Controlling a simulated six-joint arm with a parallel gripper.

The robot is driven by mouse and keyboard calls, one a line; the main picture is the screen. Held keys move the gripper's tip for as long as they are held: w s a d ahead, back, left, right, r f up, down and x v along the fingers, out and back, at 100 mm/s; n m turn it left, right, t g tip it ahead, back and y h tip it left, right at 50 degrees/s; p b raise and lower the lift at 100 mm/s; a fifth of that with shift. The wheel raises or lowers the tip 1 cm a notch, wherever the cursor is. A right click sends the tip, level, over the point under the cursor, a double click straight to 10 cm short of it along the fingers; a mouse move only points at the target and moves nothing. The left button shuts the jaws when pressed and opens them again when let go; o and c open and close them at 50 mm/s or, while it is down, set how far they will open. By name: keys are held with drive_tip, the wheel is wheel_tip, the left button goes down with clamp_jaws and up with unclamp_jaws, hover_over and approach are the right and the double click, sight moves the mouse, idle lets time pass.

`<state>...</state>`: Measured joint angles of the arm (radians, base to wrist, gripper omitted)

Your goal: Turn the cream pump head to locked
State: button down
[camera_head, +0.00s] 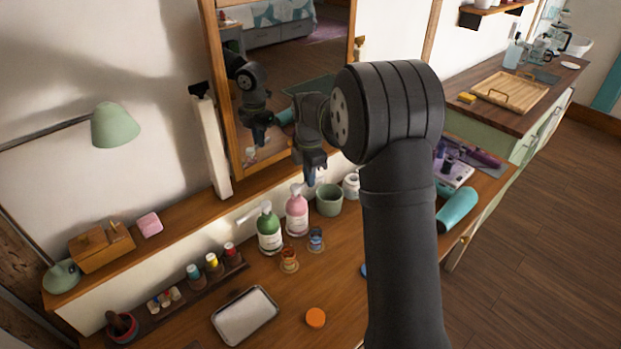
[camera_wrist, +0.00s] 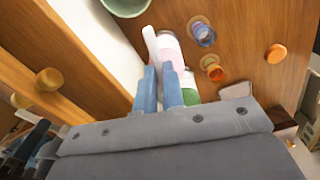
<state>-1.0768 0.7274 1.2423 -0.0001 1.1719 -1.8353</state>
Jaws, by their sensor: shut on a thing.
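The pink bottle (camera_head: 297,216) stands upright on the wooden dresser top, with a pale cream-white pump head (camera_head: 296,189) on it. My gripper (camera_head: 311,178) points down at this pump head from behind and to the right. In the wrist view, my gripper's two blue fingers (camera_wrist: 160,88) are close together at the pump head, and its pale spout (camera_wrist: 150,42) points away from them. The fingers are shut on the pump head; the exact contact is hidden. The green bottle (camera_head: 269,235) with its own white pump stands just left of the pink one.
A green cup (camera_head: 329,200) and a white jar (camera_head: 351,186) stand to the right. Two small glass jars (camera_head: 289,260) (camera_head: 316,239) stand in front. An orange lid (camera_head: 316,317) and a metal tray (camera_head: 245,315) lie nearer. The mirror (camera_head: 284,92) rises behind.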

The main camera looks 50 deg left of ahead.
drive_tip(key=shift+a+n, duration=0.5)
drive_tip(key=shift+n, duration=0.7)
drive_tip(key=c, duration=1.5)
unclamp_jaws()
wheel_tip(320, 180, up, 17)
drive_tip(key=shift+r, duration=0.2)
